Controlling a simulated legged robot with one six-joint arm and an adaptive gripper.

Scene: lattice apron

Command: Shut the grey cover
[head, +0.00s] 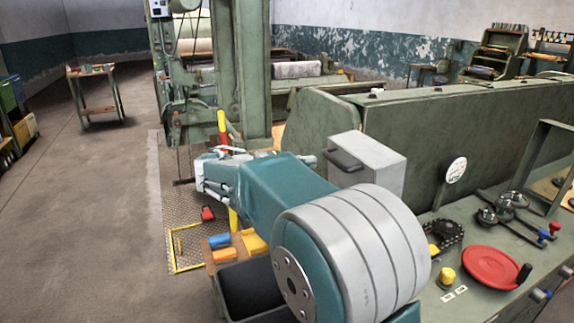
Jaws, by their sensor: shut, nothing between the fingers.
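A light grey box-shaped cover (377,167) with a dark handle (343,161) on its left face is at the centre right, against the green machine panel. Its lower part is hidden behind my arm, and I cannot tell how far open it stands. My gripper (208,175) is left of the cover, clearly apart from it, over the floor plate side. It is small and partly hidden by my arm's teal link. It is shut and holds nothing.
A red and yellow post (223,130) stands close to my gripper. A dark bin (247,285) is below. The left floor is open.

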